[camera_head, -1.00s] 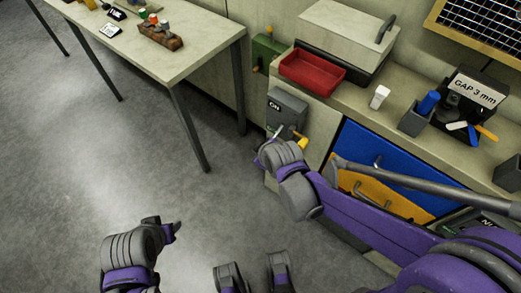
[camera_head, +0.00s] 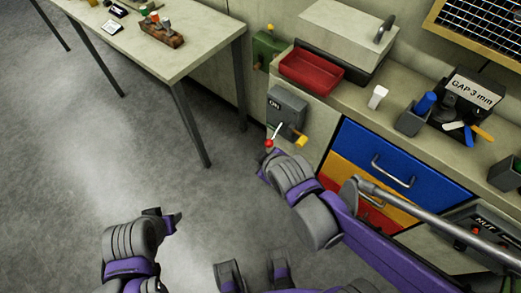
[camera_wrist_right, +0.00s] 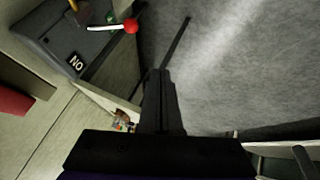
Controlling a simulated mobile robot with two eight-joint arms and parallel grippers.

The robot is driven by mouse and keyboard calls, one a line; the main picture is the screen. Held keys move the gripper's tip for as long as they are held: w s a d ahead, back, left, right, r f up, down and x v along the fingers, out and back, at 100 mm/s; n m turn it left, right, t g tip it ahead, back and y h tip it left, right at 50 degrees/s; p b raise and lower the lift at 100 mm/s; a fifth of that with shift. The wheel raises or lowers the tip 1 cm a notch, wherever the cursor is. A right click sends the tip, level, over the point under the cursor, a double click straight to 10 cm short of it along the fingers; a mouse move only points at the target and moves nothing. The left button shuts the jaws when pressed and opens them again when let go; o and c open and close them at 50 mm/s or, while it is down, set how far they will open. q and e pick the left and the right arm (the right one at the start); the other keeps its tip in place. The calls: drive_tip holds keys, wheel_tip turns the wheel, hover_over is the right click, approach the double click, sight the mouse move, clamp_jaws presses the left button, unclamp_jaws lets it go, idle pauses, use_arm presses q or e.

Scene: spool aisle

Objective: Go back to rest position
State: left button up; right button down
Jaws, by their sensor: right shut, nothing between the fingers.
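My right gripper (camera_head: 264,172) is just below the grey switch box (camera_head: 287,108) in the head view, apart from its lever as far as I can tell. In the wrist view its dark fingers (camera_wrist_right: 163,95) are shut with nothing between them. The switch box has an "ON" label, a white lever with a red knob (camera_head: 268,143) and a yellow part (camera_head: 300,140). The red knob (camera_wrist_right: 131,26) also shows at the upper left of the wrist view. My left gripper (camera_head: 173,222) hangs over the floor at lower left; its fingers are too unclear to judge.
A bench at right carries a red tray (camera_head: 312,70), a blue-topped holder (camera_head: 412,120) and a "GAP 3 mm" stand (camera_head: 470,95). Blue (camera_head: 375,158) and orange drawers are below, close to my right arm. A table (camera_head: 190,50) stands at upper left. The middle floor is clear.

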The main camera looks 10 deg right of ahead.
drive_tip(key=s+d+r+m+g+h+p, duration=0.1)
drive_tip(key=s+d+r+m+g+p, duration=0.1)
drive_tip(key=s+d+r+m+p, duration=0.4)
drive_tip(key=s+d+r+m, duration=0.1)
drive_tip(key=s+d+m, duration=0.1)
drive_tip(key=s, duration=0.1)
drive_tip(key=shift+s+d+m, duration=0.15)
drive_tip(key=shift+d+m, duration=0.1)
drive_tip(key=shift+m, duration=0.15)
idle(0.7)
